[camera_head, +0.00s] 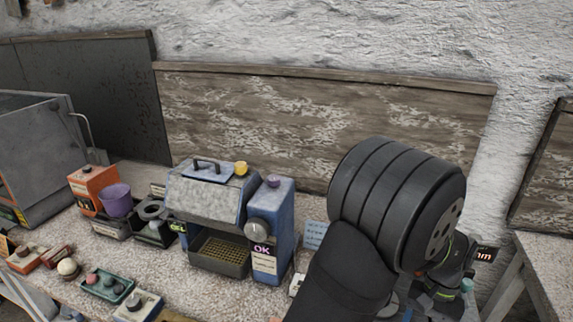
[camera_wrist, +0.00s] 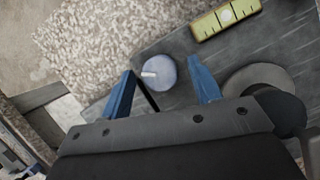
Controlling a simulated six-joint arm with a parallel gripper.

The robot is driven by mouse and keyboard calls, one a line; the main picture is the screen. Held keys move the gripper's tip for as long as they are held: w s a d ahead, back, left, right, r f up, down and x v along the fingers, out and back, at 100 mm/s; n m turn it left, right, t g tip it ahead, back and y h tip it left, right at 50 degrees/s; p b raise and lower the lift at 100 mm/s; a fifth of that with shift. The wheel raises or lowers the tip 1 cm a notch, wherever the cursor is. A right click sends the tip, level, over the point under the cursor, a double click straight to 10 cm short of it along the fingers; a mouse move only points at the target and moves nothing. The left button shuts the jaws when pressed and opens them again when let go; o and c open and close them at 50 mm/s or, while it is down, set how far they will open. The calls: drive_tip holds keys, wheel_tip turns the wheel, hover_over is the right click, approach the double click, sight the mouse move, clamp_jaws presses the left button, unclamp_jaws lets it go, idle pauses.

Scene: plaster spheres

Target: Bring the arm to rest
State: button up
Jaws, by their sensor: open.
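In the wrist view my gripper (camera_wrist: 160,68) is open, its two blue fingers spread apart.
A blue machine (camera_head: 272,235) with an "OK" label stands left of my arm. Further left are a purple cup (camera_head: 116,200), a teal tray (camera_head: 107,288) and a pale ball (camera_head: 68,267). The wrist view shows a yellow-green bar (camera_wrist: 226,18) and a beige disc (camera_wrist: 258,76).

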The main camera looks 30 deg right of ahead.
drive_tip(key=n+g, duration=0.1)
drive_tip(key=n, duration=0.1)
drive_tip(key=n+h, duration=0.1)
drive_tip(key=n, duration=0.2)
drive_tip(key=shift+w+a+n+g, duration=0.1)
drive_tip(key=shift+n+g, duration=0.2)
drive_tip(key=shift+g, duration=0.1)
